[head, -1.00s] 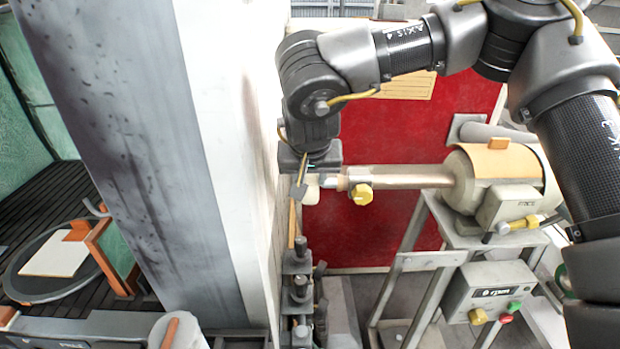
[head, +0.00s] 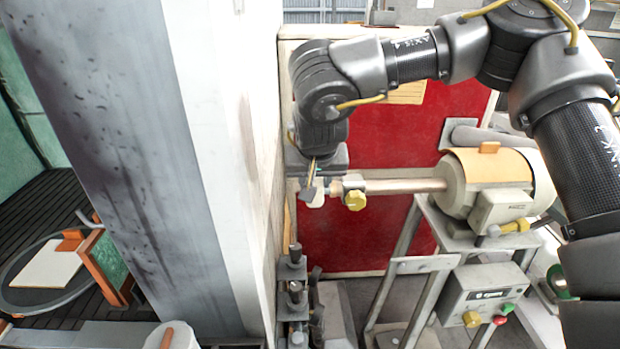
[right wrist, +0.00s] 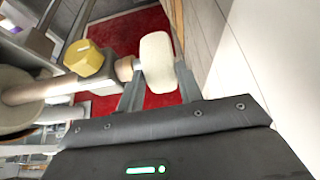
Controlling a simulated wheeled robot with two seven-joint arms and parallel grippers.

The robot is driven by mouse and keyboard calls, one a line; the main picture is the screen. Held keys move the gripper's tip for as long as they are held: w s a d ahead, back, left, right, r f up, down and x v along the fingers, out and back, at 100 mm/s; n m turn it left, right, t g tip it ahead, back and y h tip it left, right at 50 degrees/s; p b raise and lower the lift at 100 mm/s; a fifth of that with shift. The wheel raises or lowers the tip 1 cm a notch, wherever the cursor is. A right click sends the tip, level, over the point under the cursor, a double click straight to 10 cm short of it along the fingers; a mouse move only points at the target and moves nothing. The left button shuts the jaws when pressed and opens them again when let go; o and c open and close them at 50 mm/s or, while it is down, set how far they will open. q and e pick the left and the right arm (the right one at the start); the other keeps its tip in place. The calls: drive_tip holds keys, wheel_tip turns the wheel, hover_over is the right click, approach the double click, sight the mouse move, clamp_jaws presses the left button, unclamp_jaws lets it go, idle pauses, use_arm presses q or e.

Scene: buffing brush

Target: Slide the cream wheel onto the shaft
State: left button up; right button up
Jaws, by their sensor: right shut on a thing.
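The cream wheel (head: 318,199) is held by my right gripper (head: 311,190) at the left end of the shaft (head: 408,186). In the right wrist view the wheel (right wrist: 158,62) is upright between the two fingers (right wrist: 160,90), its flat side facing the shaft's tip (right wrist: 126,68). The narrow tip of the shaft (right wrist: 40,91) meets the wheel's near face; I cannot tell how far inside it sits. The fingers hide part of the wheel in the head view. My left gripper is out of view.
A yellow knob (head: 355,200) sits on the shaft just right of the wheel. The cream motor (head: 487,178) stands on a metal frame above a control box (head: 482,296). A pale column (head: 215,170) rises close to the left of my gripper. A red panel (head: 350,245) is behind.

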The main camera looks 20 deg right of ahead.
drive_tip(key=shift+s+d, duration=0.15)
drive_tip(key=shift+d, duration=0.35)
drive_tip(key=shift+d, duration=0.1)
drive_tip(key=shift+d+p, duration=0.15)
drive_tip(key=shift+p, duration=0.25)
idle(0.4)
drive_tip(key=o, duration=1.1)
drive_tip(key=b+v, duration=0.2)
drive_tip(key=v, duration=0.9)
drive_tip(key=shift+s+d+f, duration=0.1)
